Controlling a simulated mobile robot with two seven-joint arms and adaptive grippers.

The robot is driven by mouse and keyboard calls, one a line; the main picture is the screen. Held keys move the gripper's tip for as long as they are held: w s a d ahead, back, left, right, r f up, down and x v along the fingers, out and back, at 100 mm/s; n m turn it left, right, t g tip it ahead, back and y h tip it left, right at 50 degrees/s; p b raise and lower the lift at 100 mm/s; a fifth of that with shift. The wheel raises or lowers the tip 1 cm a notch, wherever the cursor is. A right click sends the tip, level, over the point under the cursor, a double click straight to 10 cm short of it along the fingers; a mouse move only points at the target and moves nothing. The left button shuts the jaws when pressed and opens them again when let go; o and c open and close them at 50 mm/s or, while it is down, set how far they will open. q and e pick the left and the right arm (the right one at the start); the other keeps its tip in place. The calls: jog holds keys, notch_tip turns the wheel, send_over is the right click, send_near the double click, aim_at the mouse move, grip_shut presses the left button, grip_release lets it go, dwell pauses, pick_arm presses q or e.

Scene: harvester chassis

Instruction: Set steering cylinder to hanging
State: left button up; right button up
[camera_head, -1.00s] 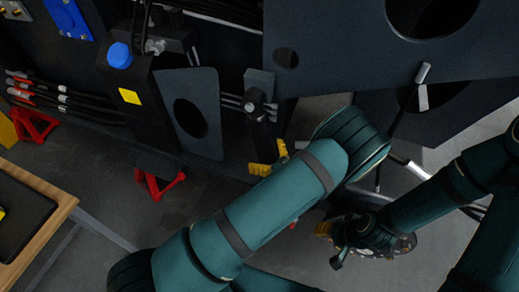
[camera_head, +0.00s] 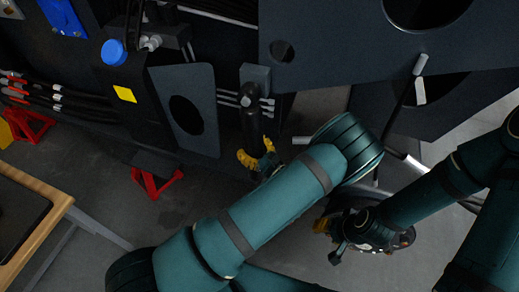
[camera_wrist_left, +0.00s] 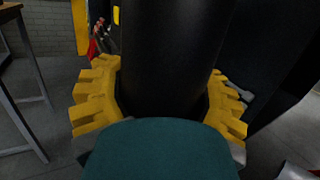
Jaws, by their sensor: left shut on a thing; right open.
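The steering cylinder (camera_head: 250,122) is a dark tube hanging close to upright from a grey bracket (camera_head: 255,78) beside the chassis. My left gripper (camera_head: 256,157) has its yellow fingers on both sides of the cylinder's lower part and is shut on it. In the left wrist view the black cylinder (camera_wrist_left: 170,55) stands between the toothed yellow fingers (camera_wrist_left: 165,105); its lower end is hidden behind a teal shape. My right gripper (camera_head: 322,225) is open and empty, low and to the right, partly hidden by my left arm.
A dark panel with a round hole (camera_head: 188,112) stands left of the cylinder. A large dark plate (camera_head: 340,45) overhangs at upper right. Red stands (camera_head: 157,183) are on the floor, and a wooden-edged table (camera_head: 50,205) is at lower left.

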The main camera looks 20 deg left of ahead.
aim_at(247, 125)
pick_arm(q)
jog(key=shift+a+f, duration=0.1)
jog(key=shift+a, duration=0.3)
jog(key=o, duration=1.4)
notch_tip(247, 125, up, 10)
jog(key=shift+r, duration=0.1)
